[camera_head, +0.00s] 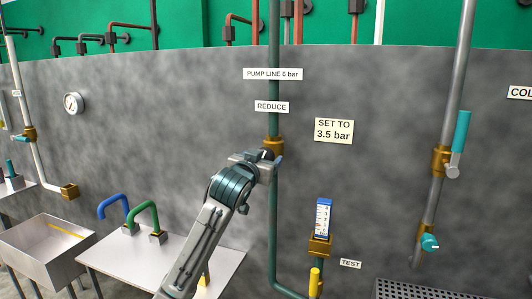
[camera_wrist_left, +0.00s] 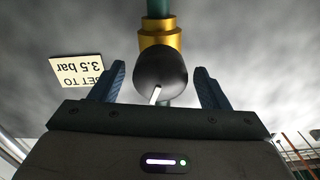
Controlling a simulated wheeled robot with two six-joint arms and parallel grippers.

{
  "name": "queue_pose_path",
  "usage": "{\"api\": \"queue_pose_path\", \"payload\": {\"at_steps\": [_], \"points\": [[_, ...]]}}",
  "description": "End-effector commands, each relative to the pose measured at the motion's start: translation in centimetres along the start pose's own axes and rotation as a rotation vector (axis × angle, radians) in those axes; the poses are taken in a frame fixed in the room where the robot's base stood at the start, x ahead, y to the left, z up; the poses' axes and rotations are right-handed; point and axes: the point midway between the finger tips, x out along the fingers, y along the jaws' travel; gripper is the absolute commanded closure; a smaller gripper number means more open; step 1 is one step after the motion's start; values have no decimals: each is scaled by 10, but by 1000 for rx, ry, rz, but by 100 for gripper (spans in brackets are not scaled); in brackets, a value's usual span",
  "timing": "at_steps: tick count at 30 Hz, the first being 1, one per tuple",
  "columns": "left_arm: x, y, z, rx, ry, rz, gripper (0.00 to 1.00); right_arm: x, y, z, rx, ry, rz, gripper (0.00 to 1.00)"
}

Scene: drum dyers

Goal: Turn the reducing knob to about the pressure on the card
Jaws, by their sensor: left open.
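The reducing knob (camera_wrist_left: 162,74) is round and black with a white pointer line, below a brass fitting (camera_wrist_left: 160,32). In the head view the brass body (camera_head: 273,146) sits on the green pipe under the REDUCE label (camera_head: 271,107); my gripper hides the knob there. My left gripper (camera_head: 263,161) is open in front of it. In the left wrist view its blue fingers stand either side of the knob, with gaps. The card (camera_head: 334,130) reads "SET TO 3.5 bar". A blue-and-white gauge (camera_head: 323,216) stands lower right; its reading is too small to tell.
A yellow handle (camera_head: 315,281) is below the gauge, near the TEST label (camera_head: 350,263). A teal lever valve (camera_head: 460,132) is on the right pipe. A round dial (camera_head: 74,103) is on the left wall. A bench (camera_head: 210,254) and sink (camera_head: 40,243) lie lower left.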

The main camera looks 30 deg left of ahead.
Motion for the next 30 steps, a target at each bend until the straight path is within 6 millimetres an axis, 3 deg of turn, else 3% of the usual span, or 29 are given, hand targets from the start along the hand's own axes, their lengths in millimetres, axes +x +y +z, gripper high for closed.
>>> {"api": "queue_pose_path", "payload": {"at_steps": [6,16,17,21,24,30], "points": [[24,0,-1,-1,0,1,31,2,0,17,2,-5,0,64],[28,0,1,0,0,0,31,3,0,20,2,-4,0,64],[28,0,1,0,0,0,33,3,0,20,2,-4,0,64],[28,0,1,0,0,0,60,3,0,20,2,-4,0,64],[28,0,1,0,0,0,75,3,0,20,2,-4,0,64],[28,0,0,9,0,0,75,2,0,20,2,-1,-1,64]]}}
